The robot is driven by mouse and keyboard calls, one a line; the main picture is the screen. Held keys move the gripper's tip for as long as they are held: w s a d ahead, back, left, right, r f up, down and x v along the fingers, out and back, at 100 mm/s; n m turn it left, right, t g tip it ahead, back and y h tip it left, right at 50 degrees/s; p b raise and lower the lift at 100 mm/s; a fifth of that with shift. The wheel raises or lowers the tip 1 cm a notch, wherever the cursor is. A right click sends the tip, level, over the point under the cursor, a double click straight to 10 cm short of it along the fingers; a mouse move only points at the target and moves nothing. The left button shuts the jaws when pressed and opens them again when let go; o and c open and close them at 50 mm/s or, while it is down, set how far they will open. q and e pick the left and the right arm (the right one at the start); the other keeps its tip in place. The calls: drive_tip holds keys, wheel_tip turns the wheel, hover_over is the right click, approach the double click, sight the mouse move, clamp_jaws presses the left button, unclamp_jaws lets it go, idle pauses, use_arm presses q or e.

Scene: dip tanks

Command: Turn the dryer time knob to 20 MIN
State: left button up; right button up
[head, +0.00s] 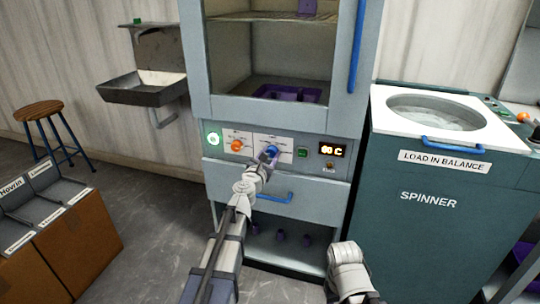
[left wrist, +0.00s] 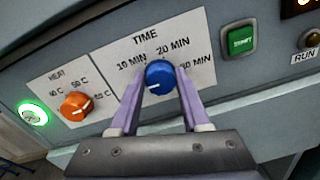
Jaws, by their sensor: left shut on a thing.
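The dryer time knob (left wrist: 158,80) is a blue dial with a white pointer line, on a white label marked TIME with 10 MIN, 20 MIN and 30 MIN. In the left wrist view its line lies at the lower left of the dial, on the 10 MIN side, away from the 20 MIN mark. My left gripper (left wrist: 163,72) is shut on it, one finger on each side. In the head view the left gripper (head: 268,154) hides much of the blue knob on the dryer panel. My right gripper is not in view; only part of my right arm shows at the bottom.
An orange heat knob (left wrist: 76,106) and a lit green round button (left wrist: 33,114) are left of the time knob. A green START button (left wrist: 240,40) is to its right. A blue drawer handle (head: 275,198) is below. The spinner (head: 430,215) stands right.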

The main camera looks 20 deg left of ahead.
use_arm(q)
clamp_jaws()
drive_tip(key=m, duration=0.6)
drive_tip(key=shift+d, duration=0.1)
drive_tip(key=m, duration=0.5)
drive_tip(key=shift+d, duration=0.1)
drive_tip(key=m, duration=0.6)
drive_tip(key=shift+f+y, duration=0.2)
drive_tip(key=shift+y, duration=0.1)
drive_tip(key=m, duration=0.6)
drive_tip(key=shift+s, duration=0.1)
idle(0.4)
